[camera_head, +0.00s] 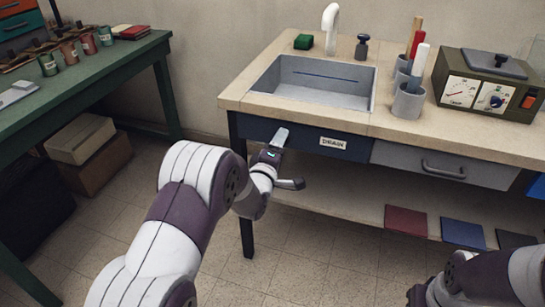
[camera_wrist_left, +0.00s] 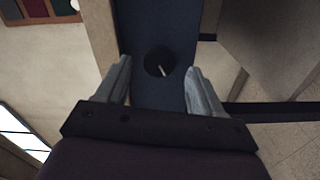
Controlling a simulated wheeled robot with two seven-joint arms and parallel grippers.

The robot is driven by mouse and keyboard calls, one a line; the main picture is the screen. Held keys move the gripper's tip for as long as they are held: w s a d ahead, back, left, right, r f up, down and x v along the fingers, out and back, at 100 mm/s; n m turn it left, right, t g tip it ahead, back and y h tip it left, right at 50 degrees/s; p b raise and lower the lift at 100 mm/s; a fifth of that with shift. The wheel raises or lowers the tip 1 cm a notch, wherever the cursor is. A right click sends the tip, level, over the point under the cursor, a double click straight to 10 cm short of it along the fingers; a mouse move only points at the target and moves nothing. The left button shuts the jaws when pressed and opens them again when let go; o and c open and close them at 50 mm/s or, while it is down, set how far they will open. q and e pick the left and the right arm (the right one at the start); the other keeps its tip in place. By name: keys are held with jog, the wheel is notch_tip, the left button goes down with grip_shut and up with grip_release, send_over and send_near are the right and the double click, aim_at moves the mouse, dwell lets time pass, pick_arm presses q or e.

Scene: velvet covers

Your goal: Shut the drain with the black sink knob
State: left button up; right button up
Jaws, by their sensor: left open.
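The black sink knob (camera_wrist_left: 158,62) shows in the left wrist view as a round knob with a pale pointer line, on a dark blue panel (camera_wrist_left: 160,25). In the head view the panel (camera_head: 305,139) lies under the grey sink (camera_head: 312,84) and bears a "DRAIN" label (camera_head: 333,143); the knob is hidden there by my left gripper. My left gripper (camera_head: 287,160) is in front of the panel. In the wrist view its two fingers (camera_wrist_left: 160,82) are apart, one on each side of the knob, with visible gaps. The right gripper is not in view; only part of my right arm shows.
A grey drawer (camera_head: 440,168) with a handle is right of the panel. A tap (camera_head: 331,28), green sponge (camera_head: 304,41), grey cups (camera_head: 408,102) and an olive appliance (camera_head: 490,85) stand on the counter. A low shelf (camera_head: 350,208) is below. A green table (camera_head: 80,75) stands left.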

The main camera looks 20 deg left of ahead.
pick_arm(q)
jog(key=s+p, duration=0.2)
jog(key=s, duration=0.9)
jog(key=shift+a, duration=0.2)
